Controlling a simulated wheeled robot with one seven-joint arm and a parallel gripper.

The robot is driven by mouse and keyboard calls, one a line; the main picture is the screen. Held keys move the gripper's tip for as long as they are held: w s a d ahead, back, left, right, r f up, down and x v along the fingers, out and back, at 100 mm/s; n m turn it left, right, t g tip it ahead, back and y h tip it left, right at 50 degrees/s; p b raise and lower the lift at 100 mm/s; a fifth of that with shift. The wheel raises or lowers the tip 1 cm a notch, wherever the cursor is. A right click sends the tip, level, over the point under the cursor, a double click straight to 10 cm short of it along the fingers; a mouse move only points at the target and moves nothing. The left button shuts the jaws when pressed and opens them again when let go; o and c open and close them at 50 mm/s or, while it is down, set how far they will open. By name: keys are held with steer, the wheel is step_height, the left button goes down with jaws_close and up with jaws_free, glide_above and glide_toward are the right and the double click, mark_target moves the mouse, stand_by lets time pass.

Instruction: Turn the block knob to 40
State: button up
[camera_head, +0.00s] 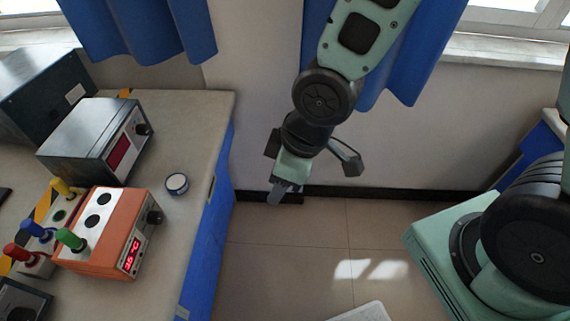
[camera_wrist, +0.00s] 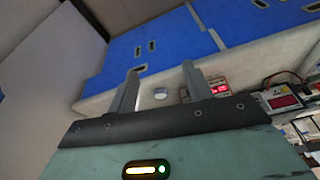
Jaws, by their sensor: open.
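An orange box (camera_head: 112,232) stands on the bench at the left, with a red lit display (camera_head: 132,254) whose digits I cannot read surely. A black knob (camera_head: 154,217) sits on the same face, above the display. The orange box also shows small between and beyond my fingers in the wrist view (camera_wrist: 196,90), its knob not clear there. My gripper (camera_head: 278,192) (camera_wrist: 160,72) hangs in the air right of the bench, apart from the box. Its two fingers are spread with nothing between them.
A grey meter box (camera_head: 85,130) with its own black knob (camera_head: 143,128) stands behind the orange box. A small round white-topped thing (camera_head: 177,183) lies on the bench (camera_head: 190,130). Colored plugs (camera_head: 72,240) rise at the left. The floor right of the bench is mostly clear.

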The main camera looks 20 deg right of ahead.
steer(key=shift+v, duration=0.9)
steer(key=shift+s, duration=0.1)
steer(key=s+d+r+m+g+h, duration=0.1)
steer(key=s+d+r+m+h, duration=0.1)
steer(key=s+r, duration=0.6)
steer(key=shift+d+m+g, duration=0.35)
steer(key=shift+m+g, duration=0.05)
steer(key=shift+m, duration=0.5)
steer(key=shift+o, duration=0.2)
steer(key=shift+s+r, duration=0.1)
steer(key=shift+r, duration=0.05)
stand_by(0.4)
